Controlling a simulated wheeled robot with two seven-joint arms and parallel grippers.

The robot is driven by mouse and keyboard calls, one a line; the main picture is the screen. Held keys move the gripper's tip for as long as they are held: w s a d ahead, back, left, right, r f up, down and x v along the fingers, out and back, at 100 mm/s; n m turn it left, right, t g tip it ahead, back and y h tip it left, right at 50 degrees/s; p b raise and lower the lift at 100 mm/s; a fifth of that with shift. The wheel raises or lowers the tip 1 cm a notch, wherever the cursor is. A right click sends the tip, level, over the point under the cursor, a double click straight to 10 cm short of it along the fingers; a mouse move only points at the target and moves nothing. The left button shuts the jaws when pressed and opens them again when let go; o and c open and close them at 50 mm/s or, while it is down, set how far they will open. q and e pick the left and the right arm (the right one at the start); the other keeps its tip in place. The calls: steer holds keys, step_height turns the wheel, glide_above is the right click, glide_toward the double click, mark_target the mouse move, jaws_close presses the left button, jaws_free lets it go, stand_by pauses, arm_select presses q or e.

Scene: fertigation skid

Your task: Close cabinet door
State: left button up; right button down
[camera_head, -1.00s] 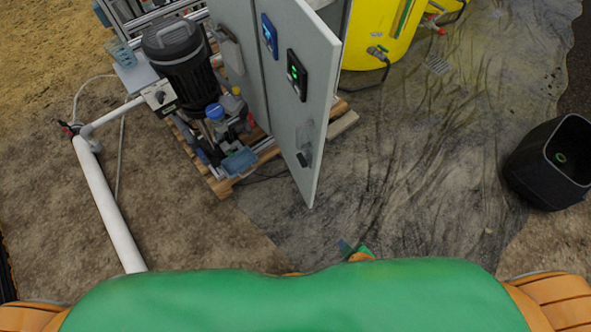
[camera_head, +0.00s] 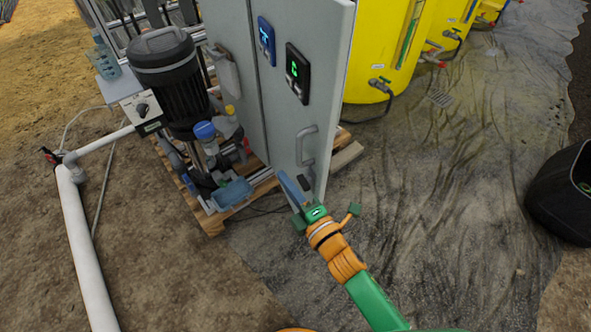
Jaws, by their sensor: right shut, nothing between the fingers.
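The grey cabinet door (camera_head: 311,118) stands open in the middle of the head view, its free edge turned towards me. It carries a blue display, a black display with a green light, and a grey bar handle (camera_head: 307,146) low near its free edge. My right gripper (camera_head: 293,188), on an orange and green arm, is at the lower part of the door, just below the handle. Its fingers are shut with nothing seen between them. I cannot tell whether they touch the door. My left gripper is not in view.
A black pump motor (camera_head: 170,80) and pipework stand left of the door on a wooden pallet (camera_head: 212,222). A white pipe (camera_head: 85,245) runs along the left ground. Yellow tanks (camera_head: 382,45) stand behind. A black bin (camera_head: 562,195) is at right.

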steer(key=shift+w+d+f, duration=0.1)
steer(key=shift+w+d, duration=0.25)
steer(key=shift+w, duration=0.3)
steer(key=shift+w+d+r, duration=0.1)
steer(key=shift+w+d, duration=0.3)
steer(key=shift+w, duration=0.3)
steer(key=shift+w+d+f, duration=0.1)
steer(key=shift+w+d, duration=0.25)
steer(key=shift+w, duration=0.3)
